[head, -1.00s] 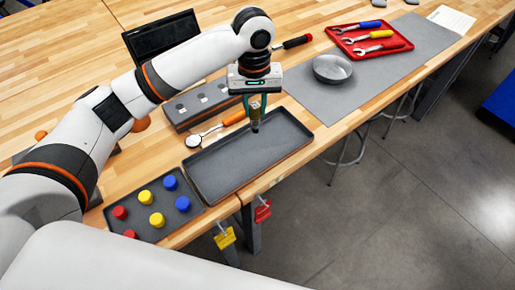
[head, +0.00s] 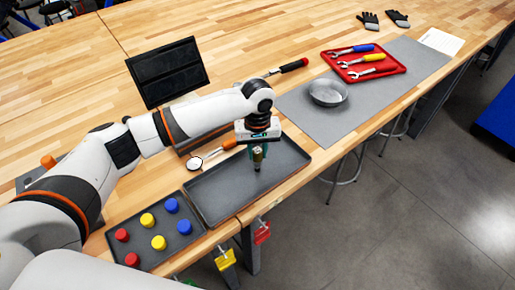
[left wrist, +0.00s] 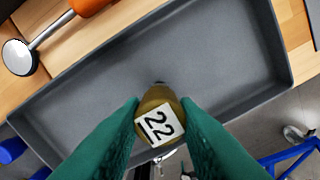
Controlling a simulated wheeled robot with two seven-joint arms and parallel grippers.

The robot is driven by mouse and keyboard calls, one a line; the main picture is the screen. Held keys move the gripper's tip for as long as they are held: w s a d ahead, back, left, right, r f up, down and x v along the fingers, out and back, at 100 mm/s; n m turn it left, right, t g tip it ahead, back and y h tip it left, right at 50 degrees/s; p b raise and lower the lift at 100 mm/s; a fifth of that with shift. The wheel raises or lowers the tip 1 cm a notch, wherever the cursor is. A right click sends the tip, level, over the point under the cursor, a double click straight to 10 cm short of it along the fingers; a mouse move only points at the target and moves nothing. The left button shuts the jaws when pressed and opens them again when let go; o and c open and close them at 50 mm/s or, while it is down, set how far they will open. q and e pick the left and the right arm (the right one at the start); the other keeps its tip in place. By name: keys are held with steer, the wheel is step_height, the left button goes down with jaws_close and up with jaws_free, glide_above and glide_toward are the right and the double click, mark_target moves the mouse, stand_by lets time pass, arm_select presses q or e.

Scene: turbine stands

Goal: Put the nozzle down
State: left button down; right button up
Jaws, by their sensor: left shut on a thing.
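The nozzle (head: 257,160) is a small brass-coloured piece held upright in my left gripper (head: 258,152). My right gripper is not in view.
An inspection mirror with an orange handle (head: 229,144) lies behind the tray. A smaller tray with red, yellow and blue caps (head: 158,243) is at its left. A round metal bowl (head: 328,92) and a red wrench tray (head: 390,69) stand farther right. The grey tray is otherwise empty.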

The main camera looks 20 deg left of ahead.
arm_select(q)
steer(key=c, duration=1.1)
jaws_free()
steer(key=shift+r+b, duration=1.35)
steer(key=shift+r, duration=4.75)
steer(key=shift+f, duration=0.1)
